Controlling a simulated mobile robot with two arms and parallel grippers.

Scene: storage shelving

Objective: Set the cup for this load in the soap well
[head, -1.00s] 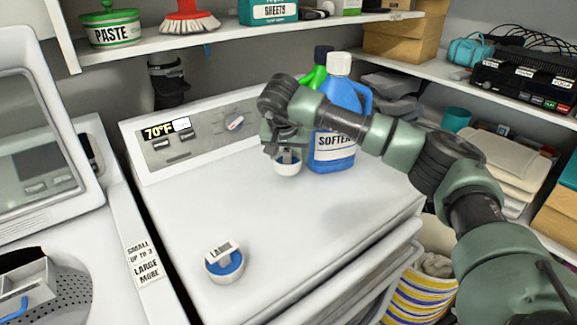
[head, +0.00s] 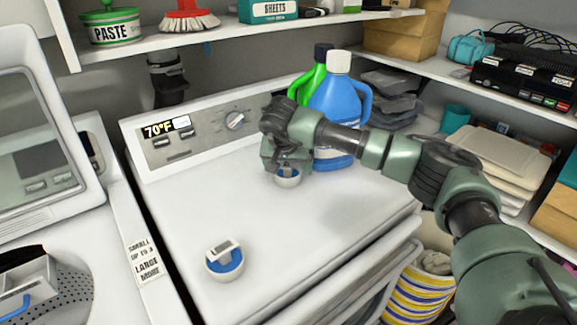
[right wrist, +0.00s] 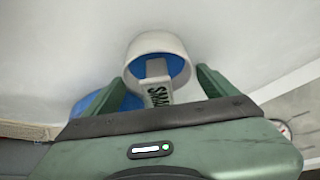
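A small white cup with a blue inside (head: 287,181) is near the back of the white machine top, left of the blue bottle. In the right wrist view the cup (right wrist: 157,62) shows a tab lettered "SMA…". Whether the cup touches the surface is unclear. A second white cup with a blue inside (head: 224,265) and a label tab stands at the front left. My left gripper is not in view. I cannot pick out the soap well with certainty.
A blue bottle (head: 335,101) and a green bottle stand behind my right arm. A sign (head: 143,262) reads "SMALL UP TO 3, LARGE MORE". An open machine (head: 75,288) is at the lower left. A shelf (head: 225,27) overhangs the back.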

